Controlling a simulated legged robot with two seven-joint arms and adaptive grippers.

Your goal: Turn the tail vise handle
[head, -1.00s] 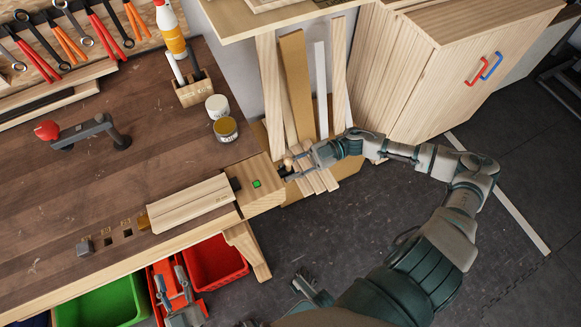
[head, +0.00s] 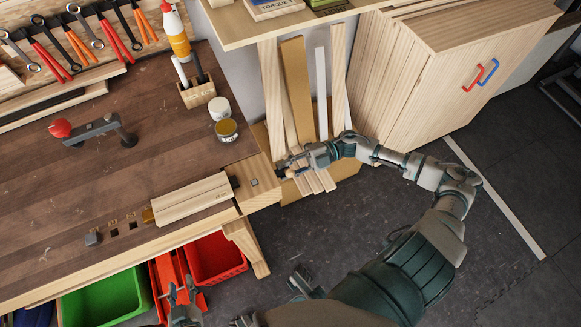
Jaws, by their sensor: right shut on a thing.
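The tail vise (head: 263,180) is a pale wooden block at the right end of the workbench, with a small grey square on its top. Its handle (head: 282,171) sticks out on the block's right side and is mostly hidden by my gripper. My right gripper (head: 285,168) is shut on the handle, its arm reaching in from the right. A wooden board (head: 190,200) lies along the bench's front edge, between a brass-coloured dog and the vise's dark jaw. My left gripper (head: 181,294) is low at the bottom edge, in front of the bins, its fingers apart and empty.
A red-knobbed holdfast (head: 100,130), two small tins (head: 226,130), a pen block (head: 197,92) and a glue bottle (head: 176,35) stand on the bench. Upright boards (head: 297,90) lean behind the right gripper. Red (head: 217,257) and green (head: 105,298) bins sit below.

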